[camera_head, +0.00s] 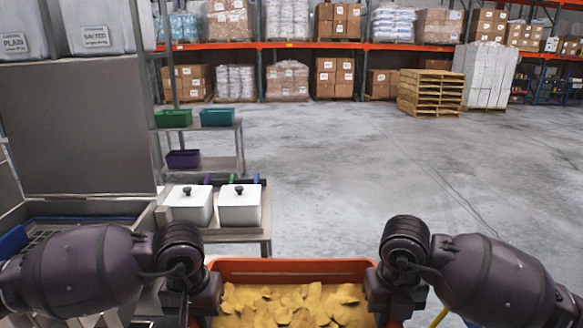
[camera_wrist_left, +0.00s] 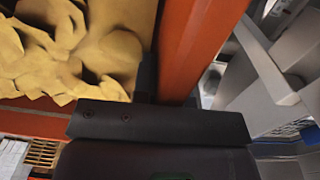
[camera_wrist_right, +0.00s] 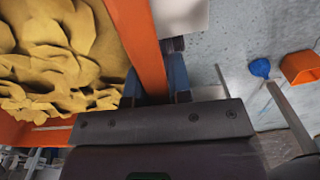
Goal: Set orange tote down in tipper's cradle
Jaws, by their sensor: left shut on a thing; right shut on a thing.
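The orange tote (camera_head: 290,266), full of yellow chips (camera_head: 290,303), is at the bottom centre of the head view, in front of my body. My left gripper (camera_head: 190,300) is shut on its left rim, which crosses the left wrist view (camera_wrist_left: 190,45). My right gripper (camera_head: 393,298) is shut on its right rim, which shows in the right wrist view (camera_wrist_right: 140,45). The tote looks about level. Its underside is hidden, so I cannot tell what is beneath it. I cannot pick out the tipper's cradle with certainty in any view.
A steel machine with a tall panel (camera_head: 75,130) stands at the left. A low bench beside it carries two white lidded boxes (camera_head: 240,206). A shelf behind holds green, teal and purple bins (camera_head: 183,159). Open concrete floor (camera_head: 350,190) lies ahead and right; pallet racks stand far back.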

